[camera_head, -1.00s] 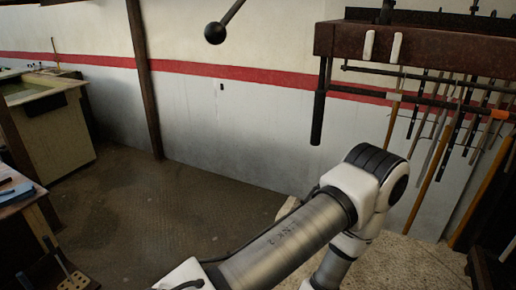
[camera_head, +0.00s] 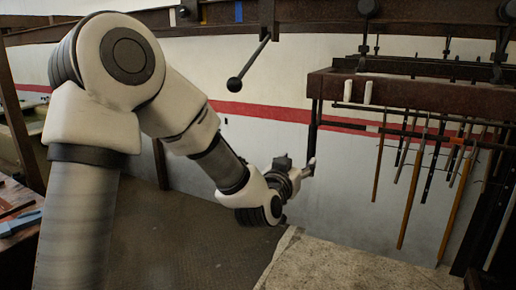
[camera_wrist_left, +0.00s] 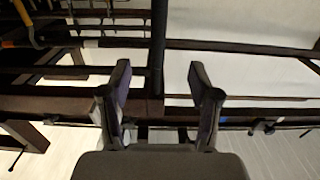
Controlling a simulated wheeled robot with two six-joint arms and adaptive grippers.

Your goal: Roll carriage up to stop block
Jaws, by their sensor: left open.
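The carriage appears to be the brown hanging rack (camera_head: 420,92) on the right in the head view, below rollers (camera_head: 368,8) on an overhead rail (camera_head: 440,36). A dark vertical bar (camera_head: 313,128) hangs from its left end. My left gripper (camera_head: 308,168) is near the bar's lower end. In the left wrist view, the left gripper (camera_wrist_left: 158,76) is open, and a dark vertical bar (camera_wrist_left: 158,40) shows between its fingers; I cannot tell whether they touch. I cannot surely identify the stop block; a small blue piece (camera_head: 239,12) sits on the upper beam. My right gripper is out of view.
A lever with a black ball (camera_head: 234,84) hangs left of the rack. Several long-handled tools (camera_head: 412,195) hang beneath it. A workbench (camera_head: 20,212) stands at the left edge. The floor (camera_head: 190,235) below my arm is clear.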

